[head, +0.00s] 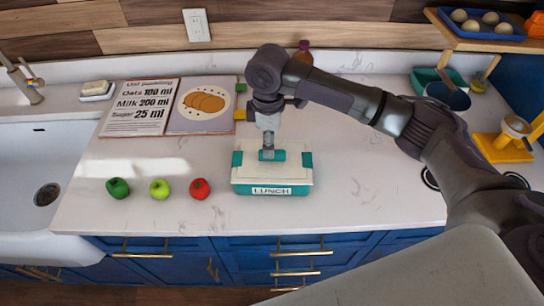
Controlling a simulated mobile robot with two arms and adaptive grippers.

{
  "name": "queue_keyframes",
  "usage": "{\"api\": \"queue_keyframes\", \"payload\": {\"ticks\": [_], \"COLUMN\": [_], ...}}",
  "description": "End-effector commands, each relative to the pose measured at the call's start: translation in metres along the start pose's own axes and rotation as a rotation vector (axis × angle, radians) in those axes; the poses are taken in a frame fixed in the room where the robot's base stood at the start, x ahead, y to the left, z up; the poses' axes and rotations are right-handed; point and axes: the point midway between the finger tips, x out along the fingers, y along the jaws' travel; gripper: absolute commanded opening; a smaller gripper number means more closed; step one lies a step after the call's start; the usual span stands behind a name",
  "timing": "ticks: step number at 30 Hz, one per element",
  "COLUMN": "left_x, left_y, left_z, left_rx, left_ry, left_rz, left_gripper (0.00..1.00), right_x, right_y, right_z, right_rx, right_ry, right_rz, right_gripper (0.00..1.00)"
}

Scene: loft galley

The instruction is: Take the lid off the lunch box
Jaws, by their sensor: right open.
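The lunch box (271,189) stands on the white counter, teal with a cream lid (298,173) on top and a "LUNCH" label on its front. Teal clips show at the lid's left and right sides. My right gripper (268,157) points straight down over the back middle of the lid and is open. A small grey part, perhaps the lid's handle, shows at the fingertips. I cannot tell whether the fingers touch it. My left gripper is not in view.
Green, yellow-green and red apples (159,188) stand left of the box. An open recipe book (170,106) lies behind them. A sink (42,180) is at the far left. A yellow stand (502,147) is at the right. Counter right of the box is clear.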

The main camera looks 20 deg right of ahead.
Motion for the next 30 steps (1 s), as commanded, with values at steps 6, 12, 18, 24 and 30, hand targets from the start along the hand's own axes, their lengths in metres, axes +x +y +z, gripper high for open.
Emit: {"api": "queue_keyframes", "payload": {"ticks": [6, 12, 18, 24, 30], "left_x": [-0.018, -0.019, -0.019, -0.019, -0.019], "left_y": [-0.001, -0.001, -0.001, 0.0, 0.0], "left_z": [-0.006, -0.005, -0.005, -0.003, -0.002], "left_rx": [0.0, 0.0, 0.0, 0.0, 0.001], "left_ry": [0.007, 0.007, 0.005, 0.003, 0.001], "left_rz": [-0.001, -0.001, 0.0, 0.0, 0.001], "left_gripper": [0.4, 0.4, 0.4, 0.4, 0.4], "right_x": [0.03, 0.043, 0.043, 0.043, 0.043], "right_y": [-0.006, -0.005, -0.005, -0.005, -0.005], "right_z": [0.008, 0.008, 0.008, 0.008, 0.008], "right_rx": [0.002, -0.001, -0.001, 0.0, 0.0], "right_ry": [-0.002, -0.001, 0.0, -0.001, -0.001], "right_rz": [-0.003, 0.0, 0.0, 0.001, 0.0], "right_gripper": [0.48, 0.48, 0.41, 0.08, 0.0]}}
